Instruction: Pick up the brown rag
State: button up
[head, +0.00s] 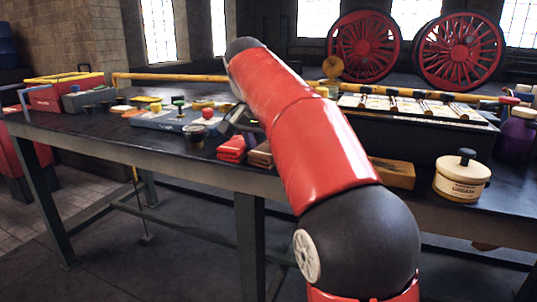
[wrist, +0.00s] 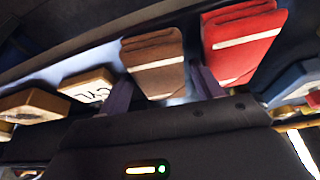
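The brown rag (head: 260,155) lies folded near the front edge of the dark workbench, partly hidden behind my arm in the head view. In the wrist view the brown rag (wrist: 155,62), with a pale stripe, appears between my two fingers. My gripper (wrist: 163,80) is open, one finger at each side of the rag's near end. The right finger is by the gap between the brown rag and a folded red rag (wrist: 240,42). I cannot tell whether either finger touches cloth. In the head view my gripper (head: 238,122) is partly hidden by my arm.
The red rag (head: 231,149) lies just left of the brown one. A dark cup (head: 195,136) and a grey tray (head: 165,121) of knobbed parts stand further left. A wooden block (head: 392,173) and a cream tin (head: 461,180) are to the right.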

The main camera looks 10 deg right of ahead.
jog(key=c, duration=0.7)
